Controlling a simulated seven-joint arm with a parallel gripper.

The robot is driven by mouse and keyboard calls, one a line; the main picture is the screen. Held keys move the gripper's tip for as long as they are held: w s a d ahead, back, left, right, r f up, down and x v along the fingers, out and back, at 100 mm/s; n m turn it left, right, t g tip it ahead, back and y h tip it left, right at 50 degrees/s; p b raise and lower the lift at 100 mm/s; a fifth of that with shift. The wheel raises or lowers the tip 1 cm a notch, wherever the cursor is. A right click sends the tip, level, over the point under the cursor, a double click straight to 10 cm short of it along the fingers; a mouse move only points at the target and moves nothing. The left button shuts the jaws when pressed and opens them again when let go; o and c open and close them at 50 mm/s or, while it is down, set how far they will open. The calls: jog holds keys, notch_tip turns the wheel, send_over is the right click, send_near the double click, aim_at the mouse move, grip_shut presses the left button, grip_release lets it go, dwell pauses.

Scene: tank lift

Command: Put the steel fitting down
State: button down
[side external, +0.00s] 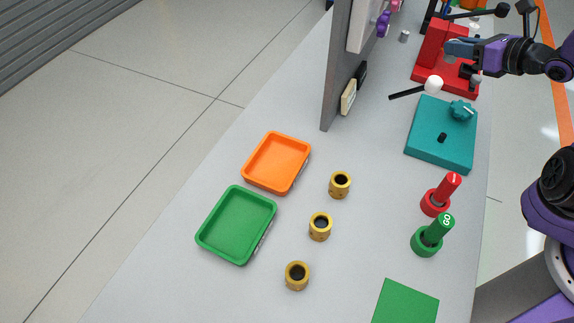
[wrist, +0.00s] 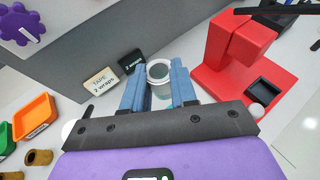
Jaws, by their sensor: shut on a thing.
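My gripper (wrist: 160,82) has blue fingers, shut on the steel fitting (wrist: 158,70), a short grey hollow cylinder whose round open top faces the wrist camera. A finger lies on each side of it. In the side external view my gripper (side external: 452,49) is at the upper right, over the red stand (side external: 432,42), which also shows at the right in the wrist view (wrist: 228,50). The fitting is hard to make out between the fingers in the side view. A small grey cylinder (side external: 404,36) shows left of the red stand; I cannot tell whether it is a separate part.
Cream and black tape blocks (wrist: 99,81) stand by the grey wall (side external: 338,65). A teal box (side external: 440,140) with a knob, red and green handled tools, several brass fittings, an orange tray (side external: 247,178) and a green tray (side external: 200,238) lie nearer. Table between wall and teal box is mostly clear.

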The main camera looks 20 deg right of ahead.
jog(key=s+a+r+n+g+y, duration=0.15)
jog(key=a+r+n+y, duration=0.25)
jog(key=a+r, duration=0.65)
jog(key=s+a+r+n+g+y, duration=0.1)
jog(key=a+r+n+g+y, duration=0.25)
jog(key=a+r, duration=0.65)
jog(key=s+a+f+n+g+y, duration=0.1)
jog(key=a+f+n+g, duration=0.2)
jog(key=a+f, duration=0.6)
jog(key=s+a+f+n+g+y, duration=0.1)
jog(key=a+f+n+g+y, duration=0.15)
jog(key=a+f, duration=0.65)
jog(key=s+a+f+n+g, duration=0.1)
jog(key=s+a+f, duration=0.2)
jog(key=a+f, duration=0.1)
jog(key=s+a+f+n+g, duration=0.1)
jog(key=s+a+f+g, duration=0.1)
jog(key=s+a+f, duration=0.1)
jog(key=s+a+f+n+g, duration=0.1)
jog(key=s+a+f, duration=0.3)
jog(key=a+f, duration=0.2)
jog(key=shift+a+f+n+h, duration=0.1)
jog(key=shift+a+n+h, duration=0.3)
jog(key=shift+a, duration=0.1)
jog(key=shift+w+f, duration=0.1)
jog(key=shift+f, duration=2.15)
jog(key=shift+f, duration=0.1)
jog(key=c, duration=0.9)
grip_release()
